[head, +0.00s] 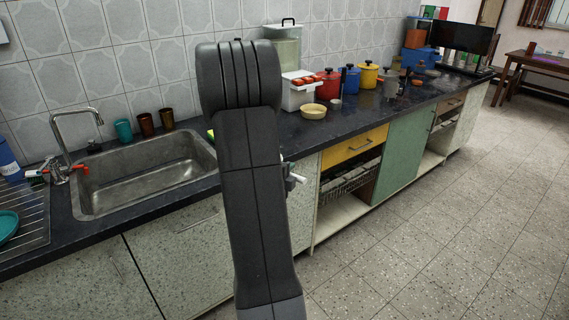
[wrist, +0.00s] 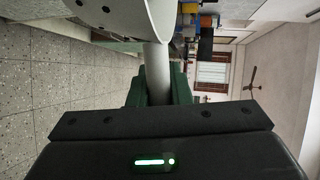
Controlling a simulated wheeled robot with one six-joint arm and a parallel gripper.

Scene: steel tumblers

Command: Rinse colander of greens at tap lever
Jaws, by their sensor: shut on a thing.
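The steel tap (head: 65,140) stands at the left end of the sink (head: 150,172), its spout arched over the basin. A red lever (head: 80,168) sits at its base. No water shows. My arm stands upright in the middle of the head view. A small pale part at its right edge seems to be my gripper (head: 293,178), shut, with what it holds hidden behind the arm. I cannot make out the colander. A small bright green patch (head: 211,134) shows beside the arm, too little to identify. The wrist view shows no clear fingertips.
A yellow bowl (head: 313,111), a white crate (head: 298,95) and several coloured pots (head: 368,75) are right of my arm. A drying rack (head: 25,215) is far left. The floor (head: 430,240) is clear.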

